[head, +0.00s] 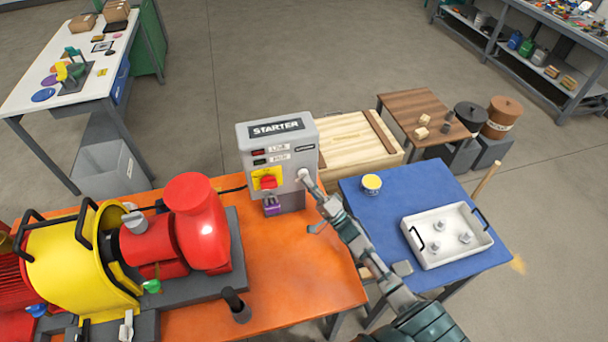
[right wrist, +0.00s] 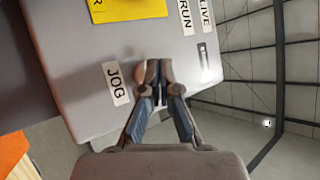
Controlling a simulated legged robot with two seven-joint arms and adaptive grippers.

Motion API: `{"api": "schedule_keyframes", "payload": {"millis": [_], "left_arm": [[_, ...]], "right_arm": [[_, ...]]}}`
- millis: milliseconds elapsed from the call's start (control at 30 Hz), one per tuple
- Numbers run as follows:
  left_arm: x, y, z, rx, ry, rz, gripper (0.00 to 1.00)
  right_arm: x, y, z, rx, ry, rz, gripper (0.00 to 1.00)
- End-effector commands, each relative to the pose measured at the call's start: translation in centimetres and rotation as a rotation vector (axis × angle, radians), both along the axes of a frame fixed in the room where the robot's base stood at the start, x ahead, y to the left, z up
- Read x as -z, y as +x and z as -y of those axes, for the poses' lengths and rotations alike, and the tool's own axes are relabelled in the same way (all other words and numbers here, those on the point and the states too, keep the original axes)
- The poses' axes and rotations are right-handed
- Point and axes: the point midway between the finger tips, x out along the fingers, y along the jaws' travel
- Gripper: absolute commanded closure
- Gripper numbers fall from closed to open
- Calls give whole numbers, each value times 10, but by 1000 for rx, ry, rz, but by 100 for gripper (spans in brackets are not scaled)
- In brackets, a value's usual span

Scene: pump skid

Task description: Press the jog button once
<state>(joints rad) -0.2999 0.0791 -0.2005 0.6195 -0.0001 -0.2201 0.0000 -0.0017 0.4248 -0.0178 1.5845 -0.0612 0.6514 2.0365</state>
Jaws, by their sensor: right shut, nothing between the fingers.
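The grey starter box (head: 246,150) stands at the back of the orange bench, with a STARTER plate on its front. In the right wrist view, a JOG label (right wrist: 116,84) is on the box's face (right wrist: 85,55). Beside the label, a pale rounded part, apparently the jog button (right wrist: 141,72), is largely hidden behind my fingers. My right gripper (head: 305,178) is at the right side of the box's front. In the right wrist view the gripper (right wrist: 153,68) is shut and empty, its tips over that part. I cannot tell whether they touch it. My left gripper is out of view.
A red rotary switch on a yellow plate (head: 267,180) and a purple padlock (head: 271,206) are left of my right gripper. A red pump (head: 190,235) stands on the left. A blue table (head: 385,215) with a white tray (head: 440,260) is at right.

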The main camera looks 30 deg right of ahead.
Motion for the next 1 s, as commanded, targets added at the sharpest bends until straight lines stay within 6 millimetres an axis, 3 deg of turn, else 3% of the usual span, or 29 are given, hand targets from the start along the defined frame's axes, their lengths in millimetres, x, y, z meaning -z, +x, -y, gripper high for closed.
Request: {"api": "schedule_keyframes", "payload": {"millis": [1000], "left_arm": [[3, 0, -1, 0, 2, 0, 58]], "right_arm": [[0, 8, 3, 1, 1, 0, 100]]}}
